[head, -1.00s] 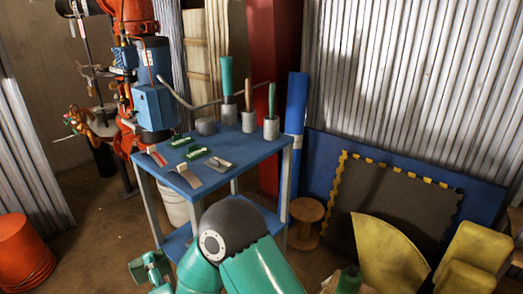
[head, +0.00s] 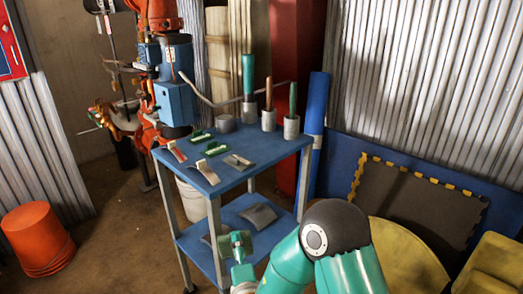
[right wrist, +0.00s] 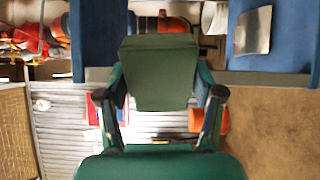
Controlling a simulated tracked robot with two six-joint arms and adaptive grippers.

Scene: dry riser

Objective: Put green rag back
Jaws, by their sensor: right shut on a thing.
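The green rag (right wrist: 160,72) shows as a dark green folded block in the right wrist view, between the two fingers of my right gripper (right wrist: 160,103). The gripper is shut on it, one finger on each side. In the head view my right gripper (head: 235,244) is in front of the lower shelf of the blue cart (head: 240,172), below its top. The rag looks dark and small there. My left gripper is not in view.
The cart top carries green-handled tools (head: 213,148), flat grey-bladed tools (head: 238,162) and several cups with upright handles (head: 268,122). A grey sheet (head: 258,215) lies on the lower shelf. An orange bucket (head: 38,240) stands left; yellow pieces (head: 408,255) stand right.

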